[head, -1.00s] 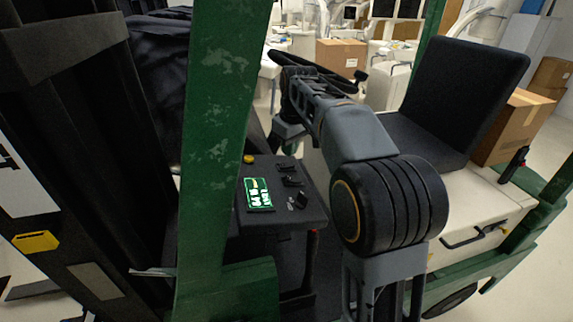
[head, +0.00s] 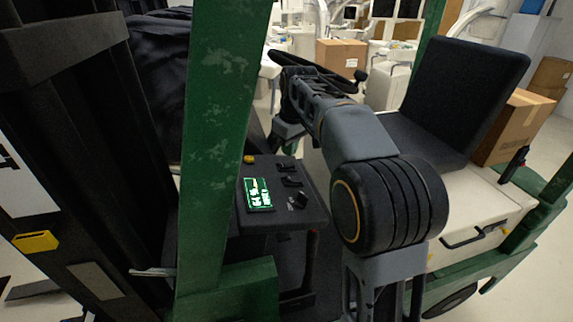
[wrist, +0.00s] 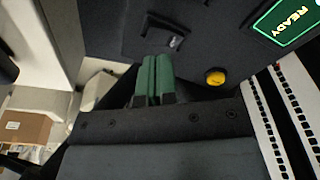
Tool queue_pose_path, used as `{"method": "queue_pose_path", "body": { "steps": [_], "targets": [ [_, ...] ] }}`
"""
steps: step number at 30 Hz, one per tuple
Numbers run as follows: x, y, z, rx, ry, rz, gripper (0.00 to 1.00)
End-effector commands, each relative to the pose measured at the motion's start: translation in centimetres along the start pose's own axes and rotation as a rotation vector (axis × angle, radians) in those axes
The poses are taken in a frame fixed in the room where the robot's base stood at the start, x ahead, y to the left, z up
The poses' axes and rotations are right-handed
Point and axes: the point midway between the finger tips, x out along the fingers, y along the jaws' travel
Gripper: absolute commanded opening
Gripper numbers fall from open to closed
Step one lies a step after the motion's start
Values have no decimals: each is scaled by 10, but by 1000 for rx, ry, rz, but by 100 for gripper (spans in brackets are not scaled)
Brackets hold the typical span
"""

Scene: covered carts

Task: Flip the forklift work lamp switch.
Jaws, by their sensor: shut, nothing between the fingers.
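The forklift's dark console (head: 262,222) stands behind the green mast post in the head view. It bears several small black switches (head: 291,182), a yellow button (head: 249,159) and a lit green display (head: 258,194). I cannot tell which switch is the work lamp's. In the wrist view, my gripper (wrist: 155,79) has green fingers pressed together, with nothing between them. A black switch (wrist: 166,38) in a recess lies just beyond the fingertips. The yellow button (wrist: 215,77) is right of the fingers, apart from them.
The green post (head: 212,130) stands left of the console. A steering wheel (head: 312,74) is behind it, and a black seat (head: 455,100) is to the right. Cardboard boxes (head: 341,56) stand farther back.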

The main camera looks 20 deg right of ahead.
Motion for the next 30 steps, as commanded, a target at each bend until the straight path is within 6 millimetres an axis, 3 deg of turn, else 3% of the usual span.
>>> {"method": "queue_pose_path", "body": {
  "steps": [30],
  "targets": [
    [13,0,2,0,0,0,0]
  ]
}}
